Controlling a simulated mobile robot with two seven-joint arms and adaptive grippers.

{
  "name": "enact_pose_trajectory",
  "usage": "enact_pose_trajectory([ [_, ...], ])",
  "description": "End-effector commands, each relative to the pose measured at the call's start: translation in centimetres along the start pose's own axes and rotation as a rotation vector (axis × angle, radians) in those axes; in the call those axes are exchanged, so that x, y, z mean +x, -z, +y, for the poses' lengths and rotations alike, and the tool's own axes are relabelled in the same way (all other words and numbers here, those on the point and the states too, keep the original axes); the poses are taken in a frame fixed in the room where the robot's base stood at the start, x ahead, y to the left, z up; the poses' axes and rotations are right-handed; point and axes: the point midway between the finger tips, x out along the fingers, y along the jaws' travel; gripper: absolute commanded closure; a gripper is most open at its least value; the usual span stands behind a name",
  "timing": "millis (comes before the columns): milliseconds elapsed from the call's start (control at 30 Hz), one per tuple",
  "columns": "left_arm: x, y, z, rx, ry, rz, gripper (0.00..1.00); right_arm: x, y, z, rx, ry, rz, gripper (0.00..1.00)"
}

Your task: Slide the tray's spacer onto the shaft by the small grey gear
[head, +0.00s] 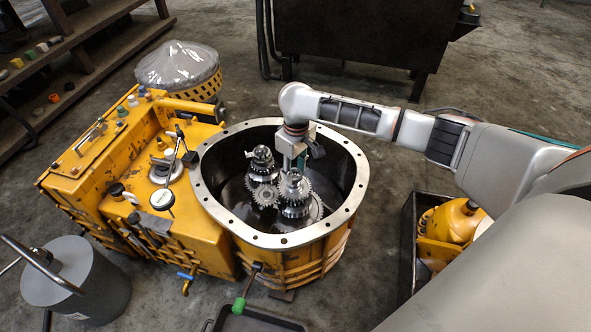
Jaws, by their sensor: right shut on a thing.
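My right gripper (295,165) points down inside the round housing, right above the right-hand gear stack (295,193). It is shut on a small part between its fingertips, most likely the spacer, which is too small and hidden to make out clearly. The small grey gear (265,196) sits between the right-hand stack and the left-hand gear stack (262,164). I cannot tell the bare shaft by the small gear apart from the stacks. The dark tray (258,322) is cut off at the bottom edge; no spacer shows in its visible part. My left gripper is out of view.
The yellow housing's pale bolted rim (213,200) stands around the gears. A grey cylinder (75,280) stands at the lower left. A dark crate (408,240) with a yellow part is at right.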

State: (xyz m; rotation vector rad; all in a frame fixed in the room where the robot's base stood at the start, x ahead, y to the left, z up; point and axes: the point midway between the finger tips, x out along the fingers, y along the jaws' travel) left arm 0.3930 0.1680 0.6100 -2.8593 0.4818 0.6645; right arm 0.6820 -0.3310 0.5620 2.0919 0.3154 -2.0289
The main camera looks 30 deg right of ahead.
Motion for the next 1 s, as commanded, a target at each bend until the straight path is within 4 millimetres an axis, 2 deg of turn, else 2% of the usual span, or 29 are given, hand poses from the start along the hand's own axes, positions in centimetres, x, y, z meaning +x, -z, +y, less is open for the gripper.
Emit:
enact_pose_trajectory([
  [400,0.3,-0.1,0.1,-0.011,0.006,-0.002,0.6,0.1,0.0,0.0,0.001,0.0,0.0,0.89],
  [1000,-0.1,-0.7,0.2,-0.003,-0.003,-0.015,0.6,2.0,-0.1,0.0,0.001,0.001,-0.001,0.89],
])
